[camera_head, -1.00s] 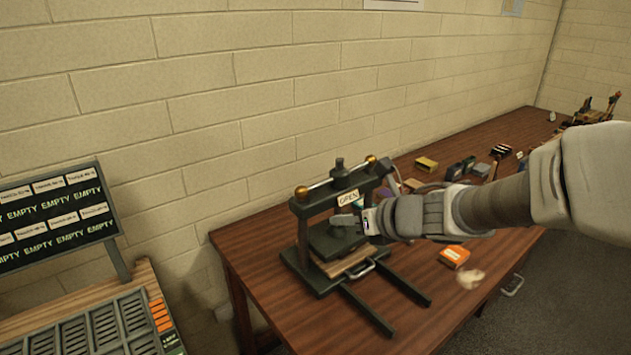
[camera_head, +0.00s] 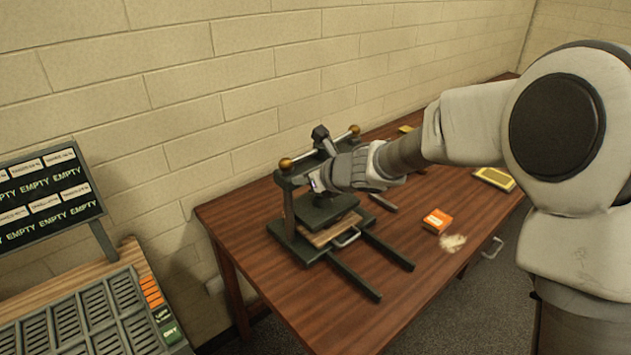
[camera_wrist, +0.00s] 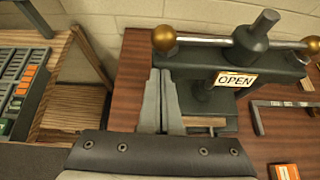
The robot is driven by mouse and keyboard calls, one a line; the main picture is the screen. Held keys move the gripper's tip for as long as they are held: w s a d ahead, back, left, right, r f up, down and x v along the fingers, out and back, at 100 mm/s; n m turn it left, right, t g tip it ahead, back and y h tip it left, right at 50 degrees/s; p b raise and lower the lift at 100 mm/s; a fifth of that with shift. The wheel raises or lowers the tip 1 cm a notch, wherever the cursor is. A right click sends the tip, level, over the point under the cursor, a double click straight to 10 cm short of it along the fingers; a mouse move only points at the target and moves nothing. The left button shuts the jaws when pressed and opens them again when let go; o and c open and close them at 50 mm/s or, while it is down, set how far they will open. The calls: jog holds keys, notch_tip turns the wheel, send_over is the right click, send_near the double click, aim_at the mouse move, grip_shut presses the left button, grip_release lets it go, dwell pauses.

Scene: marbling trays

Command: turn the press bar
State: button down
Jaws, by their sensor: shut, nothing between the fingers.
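The press (camera_head: 293,215) stands on the wooden table, a dark frame with a crossbeam, a plate and a pale board low inside. Its press bar (camera_head: 302,155) is a metal rod with brass ball ends through a dark upright hub above the crossbeam; the bar also shows in the wrist view (camera_wrist: 205,41), lying roughly along the crossbeam. An OPEN sign (camera_wrist: 236,79) hangs on the crossbeam. My gripper (camera_head: 318,183) is shut and empty in front of the crossbeam. In the wrist view its fingertips (camera_wrist: 160,73) are below the left brass ball, apart from it in the picture.
An orange box (camera_head: 436,221) and a crumpled pale scrap (camera_head: 452,243) lie right of the press. Two dark rails (camera_head: 385,250) reach out from its base. A slotted rack (camera_head: 90,325) and a board of EMPTY labels (camera_head: 45,200) stand at left.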

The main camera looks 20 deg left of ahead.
aim_at(287, 172)
jog(key=shift+w+a+r+p, duration=0.35)
jog(key=shift+w+a+r, duration=0.15)
jog(key=shift+a, duration=0.25)
jog(key=shift+f, duration=0.1)
jog(key=shift+a+f+m+t+b, duration=0.3)
jog(key=shift+a+b, duration=0.15)
jog(key=shift+b, duration=0.55)
jog(key=shift+w+a+r+m+h+b, duration=0.1)
jog(key=shift+a+r+m+h+b, duration=0.25)
jog(key=shift+h+b, duration=0.1)
